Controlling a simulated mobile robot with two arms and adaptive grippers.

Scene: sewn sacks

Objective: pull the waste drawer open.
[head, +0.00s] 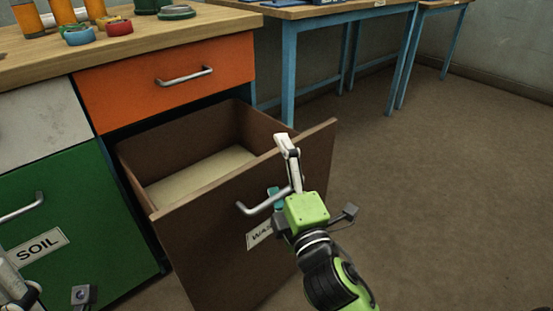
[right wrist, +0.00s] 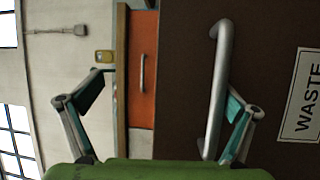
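The brown waste drawer (head: 225,235) stands pulled out of the cabinet, and its pale inner floor shows in the head view. Its front bears a bar handle (head: 262,203) and a white label, partly hidden by my right gripper (head: 280,167). In the right wrist view the handle (right wrist: 220,90) stands between the spread fingers, much nearer the right-hand finger. The gripper is open and not closed on the bar; I cannot tell whether a finger touches it. The WASTE label (right wrist: 304,95) is at the right edge. Only part of my left gripper (head: 15,285) shows at the lower left.
Above is a shut orange drawer (head: 165,82) under a wooden worktop (head: 40,65) holding tape rolls and orange cylinders. A green SOIL drawer (head: 85,215) is shut at left. Blue-legged tables (head: 290,70) stand behind. The floor (head: 450,190) at right is clear.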

